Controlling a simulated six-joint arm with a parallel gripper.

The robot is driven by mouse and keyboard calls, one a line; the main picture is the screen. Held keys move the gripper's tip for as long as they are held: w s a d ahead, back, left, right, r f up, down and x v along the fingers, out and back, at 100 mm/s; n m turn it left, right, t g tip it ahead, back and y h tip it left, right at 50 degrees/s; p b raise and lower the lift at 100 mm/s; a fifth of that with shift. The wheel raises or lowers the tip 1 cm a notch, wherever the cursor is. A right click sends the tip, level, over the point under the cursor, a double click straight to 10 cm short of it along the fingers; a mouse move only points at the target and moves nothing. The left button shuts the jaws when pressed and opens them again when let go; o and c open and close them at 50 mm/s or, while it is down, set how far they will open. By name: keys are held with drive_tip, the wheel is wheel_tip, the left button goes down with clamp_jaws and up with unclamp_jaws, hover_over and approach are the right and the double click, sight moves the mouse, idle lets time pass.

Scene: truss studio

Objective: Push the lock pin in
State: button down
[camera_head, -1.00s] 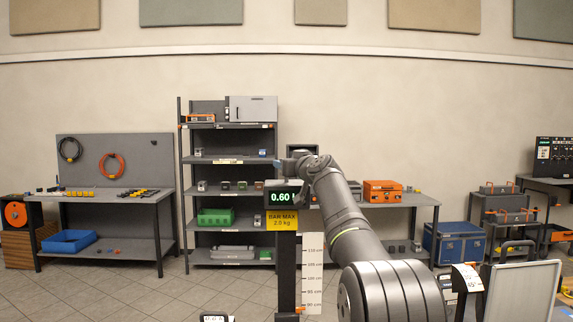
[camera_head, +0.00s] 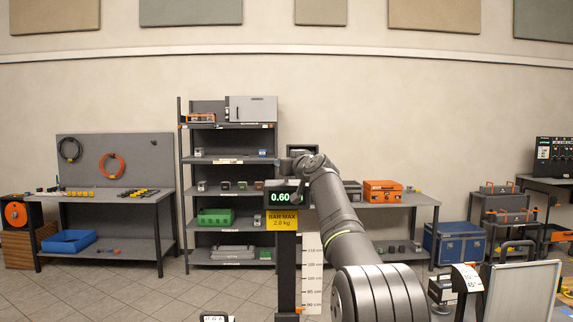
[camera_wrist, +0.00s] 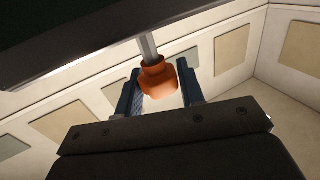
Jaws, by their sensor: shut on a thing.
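The lock pin shows in the wrist view as an orange knob (camera_wrist: 158,80) on a bare silver shaft (camera_wrist: 148,46). The shaft runs up to a dark bar (camera_wrist: 60,48) across the top of that view; whether its tip is inside the bar is hidden. My gripper (camera_wrist: 160,86) has its two blue fingers on either side of the orange knob and is shut on it. In the head view the end of my arm is by the post with the green-digit display (camera_head: 281,197), and the fingers and pin cannot be made out there.
A yellow "BAR MAX" label (camera_head: 282,220) and a white height scale (camera_head: 312,270) are on or beside the post. A shelf rack (camera_head: 230,160) and a workbench (camera_head: 105,196) stand behind. A framed panel (camera_head: 525,290) stands at the lower right.

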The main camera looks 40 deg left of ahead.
sight(286, 182)
drive_tip(key=shift+f, duration=1.85)
drive_tip(key=c, duration=1)
unclamp_jaws()
drive_tip(key=shift+o, duration=0.2)
drive_tip(key=shift+r, duration=0.1)
drive_tip(key=shift+s+d, duration=0.15)
drive_tip(key=shift+d, duration=0.3)
drive_tip(key=v, duration=1.6)
drive_tip(key=shift+d, duration=0.25)
drive_tip(key=x, duration=1.7)
drive_tip(key=shift+s, duration=0.1)
